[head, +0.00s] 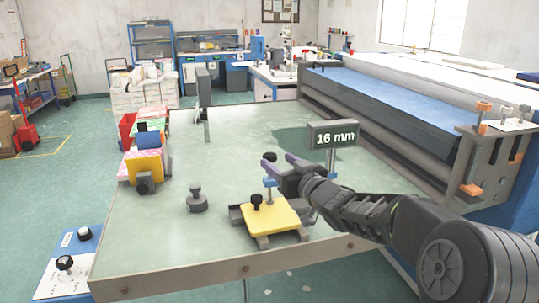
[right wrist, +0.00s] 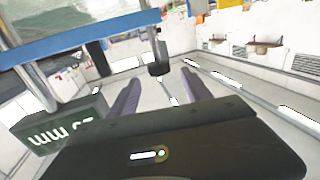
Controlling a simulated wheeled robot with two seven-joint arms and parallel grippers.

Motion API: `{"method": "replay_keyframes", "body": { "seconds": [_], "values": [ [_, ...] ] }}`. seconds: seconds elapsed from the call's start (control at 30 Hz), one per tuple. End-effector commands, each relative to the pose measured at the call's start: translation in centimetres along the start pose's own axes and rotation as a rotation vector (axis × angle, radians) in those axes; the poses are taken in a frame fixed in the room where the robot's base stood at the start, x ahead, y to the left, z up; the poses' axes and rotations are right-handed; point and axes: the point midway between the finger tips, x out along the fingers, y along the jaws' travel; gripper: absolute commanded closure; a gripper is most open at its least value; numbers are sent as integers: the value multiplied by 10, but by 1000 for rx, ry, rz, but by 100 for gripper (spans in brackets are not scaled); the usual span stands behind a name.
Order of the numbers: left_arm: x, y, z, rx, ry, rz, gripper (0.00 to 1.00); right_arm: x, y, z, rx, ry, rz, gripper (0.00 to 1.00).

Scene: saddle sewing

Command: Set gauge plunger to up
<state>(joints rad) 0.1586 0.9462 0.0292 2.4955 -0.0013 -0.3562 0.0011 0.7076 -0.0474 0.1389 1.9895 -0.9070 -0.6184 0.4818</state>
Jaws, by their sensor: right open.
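A gauge with a yellow plate (head: 272,218) and blue collars on upright posts stands near the front of the table. A small black knob (head: 257,199) stands on its plate. A dark sign (head: 334,134) above the gauge reads "16 mm"; it shows upside down and partly cut off in the right wrist view (right wrist: 60,128). My right gripper (head: 279,163) is open above the gauge, with purple fingers. In the right wrist view, a black knob (right wrist: 158,66) below a blue bar (right wrist: 80,40) appears between the fingertips (right wrist: 160,92); contact is unclear. My left gripper is out of view.
A grey knobbed weight (head: 197,200) stands left of the gauge. Coloured blocks and a yellow piece (head: 146,166) sit at the table's left edge. A large roller machine (head: 400,100) borders the right side. The table's middle (head: 240,140) is clear.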

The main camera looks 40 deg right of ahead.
Motion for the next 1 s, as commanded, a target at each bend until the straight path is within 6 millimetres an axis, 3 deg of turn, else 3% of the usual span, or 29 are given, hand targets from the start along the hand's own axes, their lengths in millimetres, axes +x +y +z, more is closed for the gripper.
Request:
{"method": "replay_keyframes", "body": {
  "seconds": [0.3,0.7,1.0],
  "values": [
    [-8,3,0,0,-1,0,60,47,0,-1,2,0,-1,43],
    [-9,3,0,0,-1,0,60,56,0,0,1,0,0,44],
    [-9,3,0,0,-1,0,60,56,0,0,0,0,0,68]
  ]
}}
